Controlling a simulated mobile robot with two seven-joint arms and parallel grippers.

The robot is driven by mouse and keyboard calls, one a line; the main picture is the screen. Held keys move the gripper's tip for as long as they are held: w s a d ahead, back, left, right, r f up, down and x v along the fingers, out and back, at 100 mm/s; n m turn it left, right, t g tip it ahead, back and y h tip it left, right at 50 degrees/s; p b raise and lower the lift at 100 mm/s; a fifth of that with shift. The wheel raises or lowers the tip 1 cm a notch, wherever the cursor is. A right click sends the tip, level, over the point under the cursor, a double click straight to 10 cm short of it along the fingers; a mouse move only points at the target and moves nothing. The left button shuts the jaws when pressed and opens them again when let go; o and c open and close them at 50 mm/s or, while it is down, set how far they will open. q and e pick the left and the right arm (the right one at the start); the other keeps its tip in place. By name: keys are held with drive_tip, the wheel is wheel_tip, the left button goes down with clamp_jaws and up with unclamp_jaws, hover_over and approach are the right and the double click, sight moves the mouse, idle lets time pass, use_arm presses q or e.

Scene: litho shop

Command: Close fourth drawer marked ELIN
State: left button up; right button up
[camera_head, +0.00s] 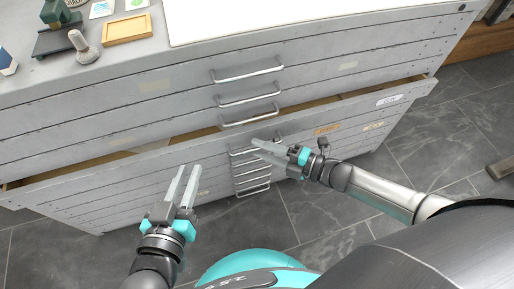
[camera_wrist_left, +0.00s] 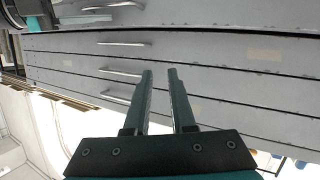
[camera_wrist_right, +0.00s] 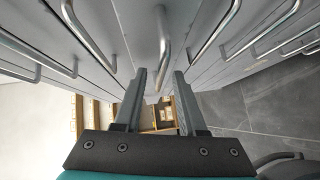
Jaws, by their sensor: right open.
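A grey flat-file cabinet fills the upper head view. One drawer (camera_head: 100,172) is pulled out, with a dark gap behind its front showing the inside. An orange label (camera_head: 327,129) and a white label (camera_head: 389,100) are on the right half of the fronts; I cannot read ELIN. My right gripper (camera_head: 254,149) is open and empty, its fingertips by the middle handles of the pulled-out front. In the right wrist view a metal handle (camera_wrist_right: 162,45) lies just beyond its fingertips; contact is unclear. My left gripper (camera_head: 188,168) is open and empty in front of the drawer's left half.
Several bar handles (camera_head: 248,97) stick out down the cabinet's middle. On the cabinet top lie a white sheet (camera_head: 280,15), a wooden frame (camera_head: 127,29), a pestle-like tool (camera_head: 82,46) and a green device (camera_head: 57,14).

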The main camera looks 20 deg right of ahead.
drive_tip(key=shift+x, duration=0.85)
drive_tip(key=shift+c, duration=0.2)
clamp_jaws()
idle(0.8)
